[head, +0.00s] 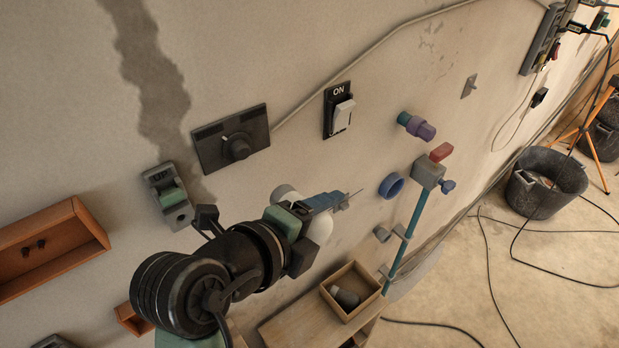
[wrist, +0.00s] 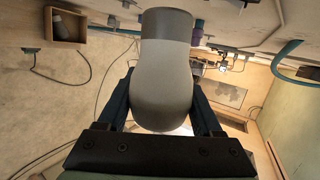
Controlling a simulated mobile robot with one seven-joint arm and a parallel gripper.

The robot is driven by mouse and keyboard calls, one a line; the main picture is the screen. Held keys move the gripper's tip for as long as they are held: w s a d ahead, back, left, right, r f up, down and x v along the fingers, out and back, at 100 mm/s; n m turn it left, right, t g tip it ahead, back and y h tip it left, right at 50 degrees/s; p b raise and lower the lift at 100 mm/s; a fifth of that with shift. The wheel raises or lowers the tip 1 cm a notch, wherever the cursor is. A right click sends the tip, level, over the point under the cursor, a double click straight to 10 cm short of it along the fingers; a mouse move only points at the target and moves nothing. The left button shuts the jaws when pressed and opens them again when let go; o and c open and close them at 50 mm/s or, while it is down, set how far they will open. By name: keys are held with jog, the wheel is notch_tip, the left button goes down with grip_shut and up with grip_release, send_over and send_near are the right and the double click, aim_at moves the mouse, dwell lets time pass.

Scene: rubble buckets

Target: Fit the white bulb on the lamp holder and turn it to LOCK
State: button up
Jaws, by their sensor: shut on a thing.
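The white bulb (wrist: 160,88) fills the middle of the wrist view, rounded body near me and a darker grey collar at its far end. My gripper (wrist: 163,108) is shut on it, one blue finger on each side. In the head view my gripper (head: 328,202) is close to the wall, fingers pointing right. A pale rounded shape (head: 284,192) shows behind it; I cannot tell whether it is the bulb or a fixture. I cannot make out the lamp holder or a LOCK mark; the arm hides part of the wall.
A wooden box (head: 365,282) with a dark bulb (head: 346,297) inside is below my gripper. An ON switch (head: 339,110) and a dial panel (head: 231,139) are above.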

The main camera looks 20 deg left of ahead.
aim_at(287, 187)
jog(key=r, duration=0.1)
jog(key=a+r, duration=0.1)
jog(key=r, duration=0.1)
jog(key=shift+s+a+r+m+t+y+p, duration=0.25)
jog(key=shift+s+a+m+t+y+p, duration=0.05)
jog(key=shift+s+a, duration=0.05)
jog(key=shift+f+b, duration=0.15)
jog(key=shift+b, duration=0.4)
jog(key=shift+w+a+b, duration=0.25)
jog(key=shift+w+a, duration=0.45)
jog(key=shift+a, duration=0.25)
jog(key=shift+w+a+b, duration=0.2)
jog(key=shift+w+a, duration=0.5)
jog(key=shift+a, duration=0.2)
jog(key=shift+b, duration=0.3)
jog(key=shift+a, duration=0.1)
jog(key=shift+w+a+b, duration=0.3)
jog(key=shift+w+a, duration=0.1)
jog(key=shift+a, duration=0.05)
jog(key=shift+w+a+b, duration=0.1)
jog(key=shift+b, duration=0.3)
